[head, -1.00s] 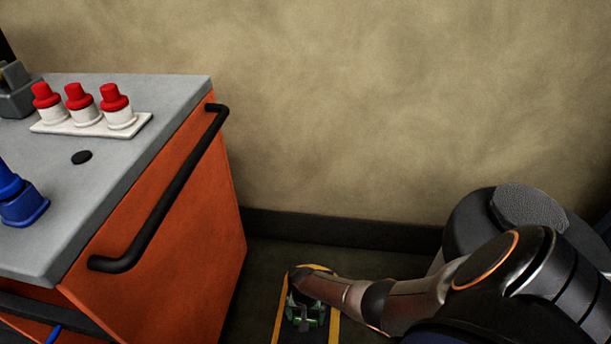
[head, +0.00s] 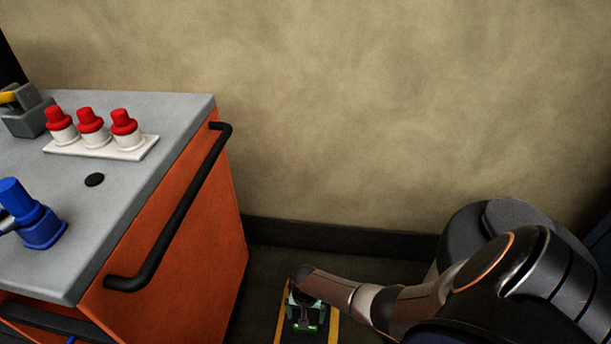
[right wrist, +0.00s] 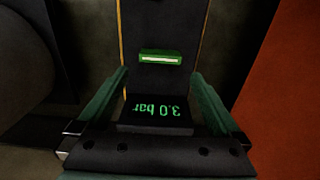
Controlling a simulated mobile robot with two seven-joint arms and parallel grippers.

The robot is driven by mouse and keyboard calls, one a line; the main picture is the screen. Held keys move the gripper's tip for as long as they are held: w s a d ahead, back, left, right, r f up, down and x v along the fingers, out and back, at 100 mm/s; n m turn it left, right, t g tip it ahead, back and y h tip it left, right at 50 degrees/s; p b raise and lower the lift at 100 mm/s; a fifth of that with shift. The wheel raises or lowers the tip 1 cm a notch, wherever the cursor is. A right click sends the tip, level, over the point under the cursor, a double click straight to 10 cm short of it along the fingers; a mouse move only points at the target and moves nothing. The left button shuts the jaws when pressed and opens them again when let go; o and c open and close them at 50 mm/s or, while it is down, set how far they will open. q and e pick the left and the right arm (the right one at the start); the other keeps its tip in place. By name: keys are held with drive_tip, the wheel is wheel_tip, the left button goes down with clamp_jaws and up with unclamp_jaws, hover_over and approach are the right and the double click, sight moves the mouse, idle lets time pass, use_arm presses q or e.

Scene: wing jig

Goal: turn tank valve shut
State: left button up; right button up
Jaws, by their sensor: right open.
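My right gripper (head: 305,312) hangs low over the floor beside the orange cabinet, at the bottom of the head view. In the right wrist view its two green fingers stand wide apart, with nothing between their tips (right wrist: 160,76). A dark display (right wrist: 157,113) with green upside-down text reading "3.0 bar" shows between the fingers. A small glowing green bar (right wrist: 160,57) lies beyond it. I cannot tell what the display and bar are fixed to. No tank valve can be clearly made out. My left gripper is not in view.
The orange cabinet (head: 185,235) has a grey top and a black rail handle (head: 180,205). A yellow-edged dark strip (head: 334,328) lies on the floor. A beige wall (head: 380,120) closes the back.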

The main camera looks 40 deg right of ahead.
drive_tip(key=shift+r+p, duration=0.85)
drive_tip(key=shift+r, duration=1.1)
